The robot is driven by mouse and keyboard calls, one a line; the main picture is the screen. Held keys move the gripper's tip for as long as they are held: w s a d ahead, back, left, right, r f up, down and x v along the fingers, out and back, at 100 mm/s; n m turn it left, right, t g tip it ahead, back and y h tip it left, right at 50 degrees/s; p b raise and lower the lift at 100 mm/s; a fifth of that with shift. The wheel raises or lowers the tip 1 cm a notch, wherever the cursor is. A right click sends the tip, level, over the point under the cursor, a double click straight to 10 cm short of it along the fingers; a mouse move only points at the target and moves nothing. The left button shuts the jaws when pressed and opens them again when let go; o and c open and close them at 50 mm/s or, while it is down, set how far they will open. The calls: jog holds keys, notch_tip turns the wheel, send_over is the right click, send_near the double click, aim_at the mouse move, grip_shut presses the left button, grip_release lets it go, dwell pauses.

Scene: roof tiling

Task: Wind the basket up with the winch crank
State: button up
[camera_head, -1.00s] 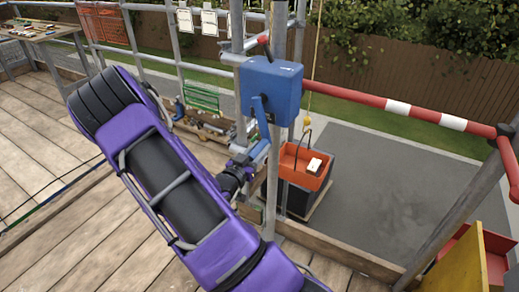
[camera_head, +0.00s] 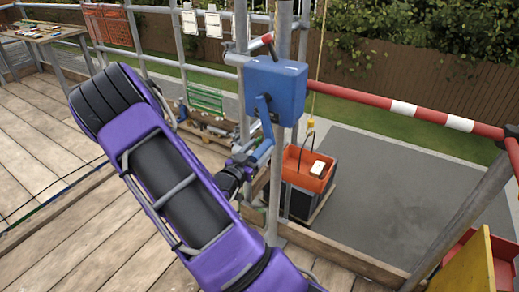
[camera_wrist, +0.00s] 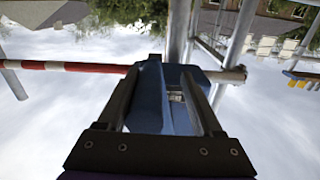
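The blue winch (camera_head: 284,88) is fixed to an upright scaffold pole. Its blue crank arm (camera_head: 264,118) hangs down, with the handle (camera_head: 262,152) pointing lower left. My gripper (camera_head: 248,162) is at this handle; in the wrist view its two fingers (camera_wrist: 160,95) lie on both sides of the blue crank (camera_wrist: 148,100) and appear closed on it. The fingertip contact is partly hidden. The orange basket (camera_head: 318,183) hangs by a yellow hook (camera_head: 311,124) and rope, low down at a dark box (camera_head: 300,203). A pale block (camera_head: 318,168) is in it.
Scaffold poles stand close around my arm. A yellow board (camera_head: 468,268) and red bin (camera_head: 505,262) are at lower right. A tool table (camera_head: 45,31) is far left.

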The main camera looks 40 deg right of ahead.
jog(key=v, duration=1.7)
jog(key=shift+a, duration=0.2)
